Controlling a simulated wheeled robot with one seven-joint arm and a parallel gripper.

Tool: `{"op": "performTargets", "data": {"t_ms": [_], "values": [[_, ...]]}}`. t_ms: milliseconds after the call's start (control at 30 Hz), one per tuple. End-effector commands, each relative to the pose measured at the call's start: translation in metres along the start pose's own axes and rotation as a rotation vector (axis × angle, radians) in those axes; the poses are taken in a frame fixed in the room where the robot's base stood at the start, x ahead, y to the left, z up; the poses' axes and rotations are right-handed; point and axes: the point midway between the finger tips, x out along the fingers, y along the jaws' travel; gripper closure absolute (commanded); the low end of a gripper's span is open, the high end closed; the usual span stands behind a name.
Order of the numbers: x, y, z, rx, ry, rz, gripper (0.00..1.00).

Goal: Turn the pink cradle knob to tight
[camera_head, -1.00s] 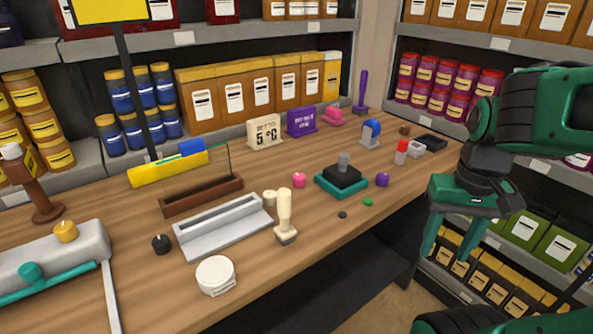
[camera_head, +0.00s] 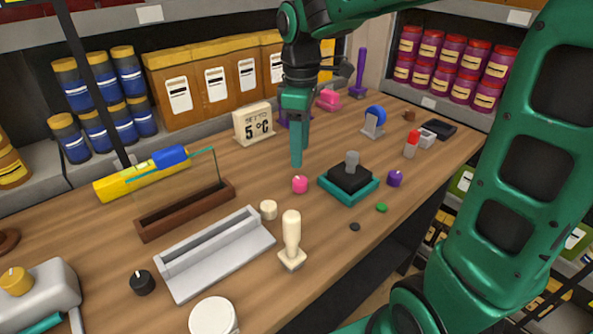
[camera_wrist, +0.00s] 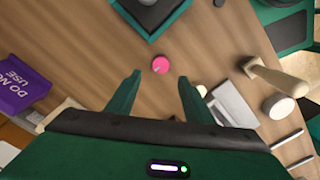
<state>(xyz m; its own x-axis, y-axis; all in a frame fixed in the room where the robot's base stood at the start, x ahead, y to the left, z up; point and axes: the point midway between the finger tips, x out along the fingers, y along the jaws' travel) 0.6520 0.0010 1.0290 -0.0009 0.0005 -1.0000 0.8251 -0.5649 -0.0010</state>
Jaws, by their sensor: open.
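The pink knob (camera_head: 300,184) is a small round knob with a pale mark on top. It sits on the wooden table between the grey trough-shaped cradle (camera_head: 222,262) and the teal-based block. It also shows in the wrist view (camera_wrist: 160,64), just beyond and between my fingertips. My gripper (camera_head: 299,152) is open and empty, pointing down above the table behind the knob; in the wrist view its two fingers (camera_wrist: 160,77) are spread wide. They do not appear to touch the knob. I cannot read the knob's setting.
A teal base with a black block (camera_head: 350,178) stands right of the knob. A cream round knob (camera_head: 268,210) and a cream-handled stamp (camera_head: 291,240) stand to the left and front.

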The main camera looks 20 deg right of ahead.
Motion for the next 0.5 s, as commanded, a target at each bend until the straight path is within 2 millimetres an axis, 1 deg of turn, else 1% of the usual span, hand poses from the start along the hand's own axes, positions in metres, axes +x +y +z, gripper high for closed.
{"op": "performTargets", "data": {"t_ms": [33,100,300,400,500], "values": [[0.01,-0.001,0.001,0.001,-0.003,-0.003,0.52],[0.023,-0.001,0.001,0.001,-0.003,-0.003,0.52],[0.056,-0.001,0.001,0.002,-0.002,-0.002,0.52],[0.068,0.0,0.001,0.003,-0.002,-0.002,0.52],[0.076,0.0,0.001,0.004,-0.001,-0.001,0.52]]}}
